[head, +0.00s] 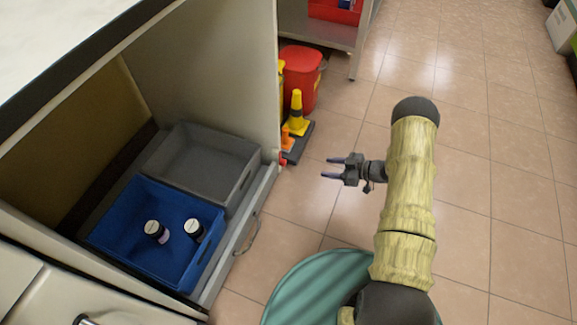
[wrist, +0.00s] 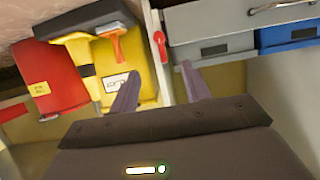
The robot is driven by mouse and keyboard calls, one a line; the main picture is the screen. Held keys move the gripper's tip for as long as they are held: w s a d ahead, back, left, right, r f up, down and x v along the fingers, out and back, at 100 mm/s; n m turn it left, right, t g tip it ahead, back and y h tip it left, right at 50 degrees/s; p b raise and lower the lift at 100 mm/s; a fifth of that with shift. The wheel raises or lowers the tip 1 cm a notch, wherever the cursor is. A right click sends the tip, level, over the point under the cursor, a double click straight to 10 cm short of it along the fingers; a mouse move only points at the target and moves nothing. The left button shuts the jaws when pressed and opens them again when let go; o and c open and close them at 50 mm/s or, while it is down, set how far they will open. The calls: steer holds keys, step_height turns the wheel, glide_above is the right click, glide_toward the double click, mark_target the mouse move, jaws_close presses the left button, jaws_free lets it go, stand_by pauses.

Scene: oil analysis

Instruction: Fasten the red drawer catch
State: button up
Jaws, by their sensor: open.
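The red drawer catch (head: 282,159) is a small red piece at the cabinet's front edge, by the far end of the drawer front (head: 244,232). In the wrist view the catch (wrist: 160,44) is a short red bar on the pale post beside the drawer front (wrist: 215,22). Whether it is fastened I cannot tell. The drawer front looks roughly in line with the cabinet edge. My gripper (head: 328,168) is open and empty, right of the catch and apart from it, fingers pointing towards the cabinet. The catch shows just beyond the gap between the fingertips (wrist: 160,70).
The drawer holds a grey crate (head: 246,180) and a blue crate (head: 130,250) with two white-capped bottles (head: 155,230). Behind the catch stand a red bin (head: 301,75) and a yellow cone (head: 296,108) on a dark base.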

steer(key=b+x, duration=1)
steer(key=x, duration=0.7)
steer(key=shift+w, duration=0.25)
steer(key=shift+a, duration=0.15)
steer(key=shift+c, duration=0.2)
steer(key=c, duration=1)
